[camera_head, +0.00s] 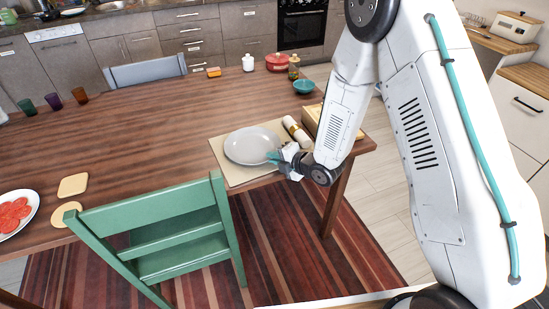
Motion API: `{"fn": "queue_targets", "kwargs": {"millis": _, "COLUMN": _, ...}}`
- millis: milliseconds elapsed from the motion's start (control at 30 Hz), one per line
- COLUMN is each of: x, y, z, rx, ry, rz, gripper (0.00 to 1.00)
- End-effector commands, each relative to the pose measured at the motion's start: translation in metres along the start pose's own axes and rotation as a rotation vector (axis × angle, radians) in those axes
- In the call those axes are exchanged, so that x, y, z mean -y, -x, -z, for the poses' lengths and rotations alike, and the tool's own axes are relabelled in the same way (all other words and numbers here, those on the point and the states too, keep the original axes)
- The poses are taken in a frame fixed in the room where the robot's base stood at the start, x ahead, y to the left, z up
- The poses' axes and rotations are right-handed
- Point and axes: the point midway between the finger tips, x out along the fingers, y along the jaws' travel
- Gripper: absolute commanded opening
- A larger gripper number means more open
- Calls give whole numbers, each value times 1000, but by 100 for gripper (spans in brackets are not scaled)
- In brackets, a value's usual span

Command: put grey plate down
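The grey plate (250,145) is a shallow oval-looking disc over the beige placemat (238,178) near the right end of the wooden table. My gripper (277,157) is at the plate's right rim, with its fingertips touching or overlapping the rim. The fingers are small here, and I cannot tell whether they are closed on the rim. I also cannot tell whether the plate rests flat on the mat or is just above it.
A rolled napkin (296,130) and a wooden box (328,122) lie right of the plate. A teal bowl (304,87), red pot (279,62) and bottles stand behind. A green chair (160,235) is at the front edge. The table's middle is clear.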

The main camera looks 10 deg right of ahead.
Motion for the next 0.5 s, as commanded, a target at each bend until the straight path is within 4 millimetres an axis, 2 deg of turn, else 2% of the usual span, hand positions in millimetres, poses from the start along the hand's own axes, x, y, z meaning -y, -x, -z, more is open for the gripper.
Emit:
{"fn": "queue_targets", "kwargs": {"millis": 267, "x": 1, "y": 6, "z": 0, "rx": 1, "ry": -3, "rz": 8, "gripper": 15}}
{"fn": "queue_targets", "kwargs": {"millis": 367, "x": 1, "y": 20, "z": -1, "rx": 2, "ry": -4, "rz": 8, "gripper": 15}}
{"fn": "queue_targets", "kwargs": {"millis": 500, "x": 0, "y": 51, "z": -1, "rx": 3, "ry": -3, "rz": 6, "gripper": 15}}
